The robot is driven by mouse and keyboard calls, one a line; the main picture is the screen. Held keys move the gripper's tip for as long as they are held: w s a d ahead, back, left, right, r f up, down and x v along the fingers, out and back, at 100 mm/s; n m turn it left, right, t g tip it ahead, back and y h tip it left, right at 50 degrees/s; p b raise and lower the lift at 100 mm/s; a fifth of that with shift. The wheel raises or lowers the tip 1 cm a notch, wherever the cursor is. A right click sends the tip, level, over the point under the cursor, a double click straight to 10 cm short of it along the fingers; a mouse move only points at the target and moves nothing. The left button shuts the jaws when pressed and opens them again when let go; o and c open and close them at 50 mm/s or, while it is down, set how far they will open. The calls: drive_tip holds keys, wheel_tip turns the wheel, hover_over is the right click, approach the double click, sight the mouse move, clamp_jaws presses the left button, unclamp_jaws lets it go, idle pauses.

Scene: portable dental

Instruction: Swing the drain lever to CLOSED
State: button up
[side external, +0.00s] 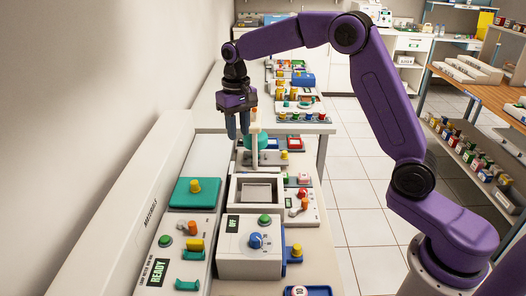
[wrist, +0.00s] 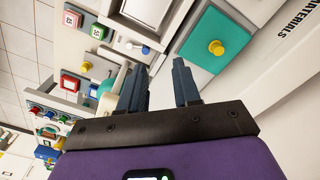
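No drain lever label or CLOSED mark is legible, so I cannot tell which control is the drain lever. One orange-handled lever (side external: 304,203) is on the small white panel right of the basin box. Another orange handle (side external: 192,228) is on the long left panel. In the wrist view a thin pale bar with a blue tip (wrist: 145,50) shows just beyond the fingers. My gripper (side external: 238,136) hangs fingers-down above the bench, near a pale upright post. In the wrist view its two fingers (wrist: 160,68) are apart with nothing between them.
A teal pad with a yellow knob (side external: 195,186) lies left of the white basin box (side external: 233,191). A teal dome (side external: 262,142) stands behind the post. A white box with a blue dial (side external: 256,240) is in front. A long white housing (side external: 125,225) borders the left.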

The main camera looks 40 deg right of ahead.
drive_tip(key=s+a+n, duration=0.2)
drive_tip(key=s, duration=0.5)
drive_tip(key=s+a+r+n, duration=0.1)
drive_tip(key=s+a+n, duration=0.2)
drive_tip(key=s, duration=0.4)
drive_tip(key=shift+s+r, duration=0.3)
drive_tip(key=s+d+f+n, duration=0.1)
drive_tip(key=s+d+n, duration=0.2)
drive_tip(key=s, duration=0.9)
drive_tip(key=s+d+f+n, duration=0.2)
drive_tip(key=s+d+n, duration=0.2)
drive_tip(key=s, duration=0.8)
drive_tip(key=shift+f+n, duration=0.15)
drive_tip(key=shift+n, duration=0.75)
drive_tip(key=shift+s, duration=0.1)
